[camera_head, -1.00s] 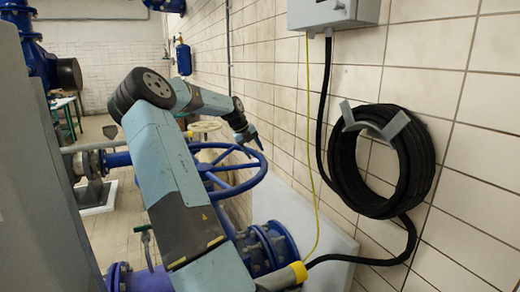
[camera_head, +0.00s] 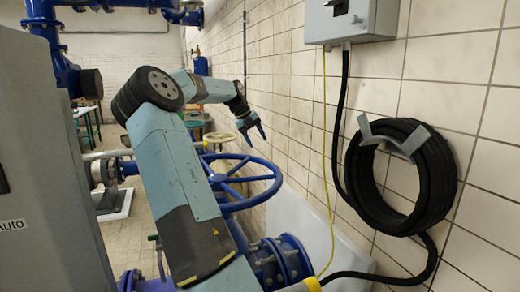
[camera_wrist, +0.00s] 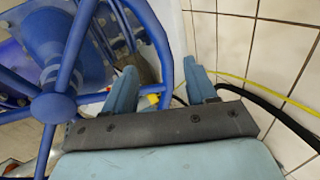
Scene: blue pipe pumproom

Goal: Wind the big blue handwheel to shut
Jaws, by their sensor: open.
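The big blue handwheel (camera_head: 270,190) lies roughly level on its valve, in the middle of the head view, with my arm hiding part of its left side. In the wrist view its hub (camera_wrist: 52,105) and spokes are at the left, and its rim (camera_wrist: 163,45) curves down the middle. My gripper (camera_head: 257,137) is open and empty, with fingertips pointing down just above the wheel's far rim in the head view. In the wrist view the rim shows in the gap between the fingers of my gripper (camera_wrist: 160,78). It looks apart from the rim; the exact distance is unclear.
The tiled wall (camera_head: 300,115) runs close along the wheel's right. A coiled black hose (camera_head: 440,180) hangs there below a grey box (camera_head: 350,20). A grey cabinet (camera_head: 40,150) stands at the left. A blue flanged pipe (camera_head: 282,258) lies below the wheel.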

